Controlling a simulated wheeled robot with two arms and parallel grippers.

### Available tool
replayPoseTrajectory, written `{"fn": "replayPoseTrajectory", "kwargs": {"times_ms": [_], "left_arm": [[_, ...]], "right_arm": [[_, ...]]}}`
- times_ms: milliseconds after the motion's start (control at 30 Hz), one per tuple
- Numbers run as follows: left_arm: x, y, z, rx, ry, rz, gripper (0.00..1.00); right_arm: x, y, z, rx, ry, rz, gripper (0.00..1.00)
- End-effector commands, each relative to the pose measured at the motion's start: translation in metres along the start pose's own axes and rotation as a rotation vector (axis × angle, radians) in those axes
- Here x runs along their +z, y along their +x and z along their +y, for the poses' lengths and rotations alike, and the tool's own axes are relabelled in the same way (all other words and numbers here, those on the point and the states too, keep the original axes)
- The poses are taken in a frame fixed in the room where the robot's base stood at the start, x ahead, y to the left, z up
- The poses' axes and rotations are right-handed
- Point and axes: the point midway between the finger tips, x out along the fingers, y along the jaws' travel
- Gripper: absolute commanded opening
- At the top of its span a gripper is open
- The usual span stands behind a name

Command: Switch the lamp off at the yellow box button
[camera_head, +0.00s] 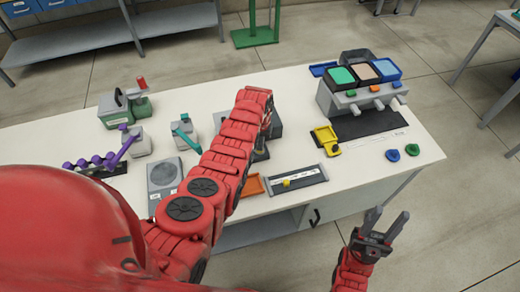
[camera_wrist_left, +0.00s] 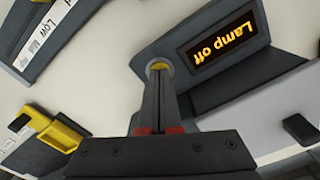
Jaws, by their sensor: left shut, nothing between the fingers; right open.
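In the left wrist view, a dark grey box has a small display (camera_wrist_left: 222,45) reading "Lamp off" in yellow letters. Beside the display is a yellow button (camera_wrist_left: 158,66) in a round grey collar. My left gripper (camera_wrist_left: 158,78) is shut and empty, its fingertips over the button and partly hiding it. I cannot tell whether they touch it. In the head view, my left arm hides most of the dark grey box (camera_head: 275,130) and the button. My right gripper (camera_head: 383,226) is open and empty, in front of the bench's right part.
A slider panel (camera_head: 297,181) with a yellow knob and an orange tray (camera_head: 252,186) lie near the front edge. A yellow piece (camera_head: 325,137) and a grey unit with coloured bins (camera_head: 360,90) stand to the right. A scale (camera_head: 164,174) is left of my arm.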

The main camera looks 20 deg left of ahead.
Motion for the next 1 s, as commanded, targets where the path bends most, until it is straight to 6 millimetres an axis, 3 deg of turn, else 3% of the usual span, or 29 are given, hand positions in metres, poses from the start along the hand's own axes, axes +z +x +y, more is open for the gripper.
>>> {"fn": "replayPoseTrajectory", "kwargs": {"times_ms": [833,1000], "left_arm": [[-0.001,-0.067,0.000,0.000,0.000,0.002,0.00],[0.000,-0.070,0.000,0.000,0.000,0.001,0.00]], "right_arm": [[-0.006,0.036,0.002,0.000,0.000,0.000,0.45],[-0.006,0.036,0.002,0.000,0.000,0.000,0.45]]}}
